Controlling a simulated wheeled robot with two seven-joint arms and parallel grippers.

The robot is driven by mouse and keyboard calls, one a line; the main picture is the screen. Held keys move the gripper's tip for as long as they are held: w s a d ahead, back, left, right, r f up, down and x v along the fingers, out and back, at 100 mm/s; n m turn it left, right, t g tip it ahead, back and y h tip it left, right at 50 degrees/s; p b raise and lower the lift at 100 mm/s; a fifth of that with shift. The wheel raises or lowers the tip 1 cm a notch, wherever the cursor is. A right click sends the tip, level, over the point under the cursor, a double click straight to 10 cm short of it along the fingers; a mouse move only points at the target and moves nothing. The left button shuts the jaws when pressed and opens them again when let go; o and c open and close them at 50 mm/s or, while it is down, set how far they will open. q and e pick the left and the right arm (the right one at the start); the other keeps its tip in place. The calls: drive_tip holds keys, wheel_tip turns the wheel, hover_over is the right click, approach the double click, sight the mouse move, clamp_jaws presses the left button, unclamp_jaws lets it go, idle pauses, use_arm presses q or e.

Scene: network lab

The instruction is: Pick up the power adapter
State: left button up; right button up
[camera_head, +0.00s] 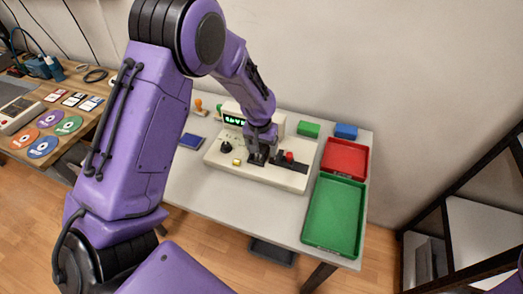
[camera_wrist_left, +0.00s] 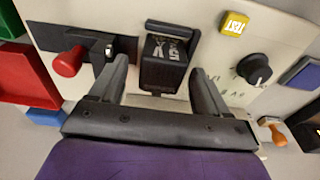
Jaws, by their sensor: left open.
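The power adapter (camera_wrist_left: 164,62) is a black block with white "5V" lettering. In the left wrist view it sits upright on the beige test console, at the middle top. In the head view it is a dark block (camera_head: 256,158) mostly hidden under my left gripper (camera_head: 262,148). In the left wrist view my left gripper (camera_wrist_left: 160,78) is open, with one finger on each side of the adapter. Gaps show between the fingers and the block, so I see no grip on it. My right gripper is not in view.
The console (camera_head: 283,180) also carries a red-knobbed lever (camera_wrist_left: 68,62), a black dial (camera_wrist_left: 254,68), a yellow TEST button (camera_wrist_left: 234,23) and a green-lit display (camera_head: 235,121). Red (camera_head: 345,159) and green (camera_head: 333,214) trays lie to its right. A blue box (camera_head: 346,131) stands behind.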

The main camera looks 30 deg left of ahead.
use_arm(q)
drive_tip(key=shift+w+a+f, duration=0.1)
drive_tip(key=shift+w+f, duration=0.05)
drive_tip(key=shift+f, duration=0.35)
drive_tip(key=shift+r, duration=0.1)
drive_tip(key=c, duration=1.2)
drive_tip(key=shift+o, duration=0.2)
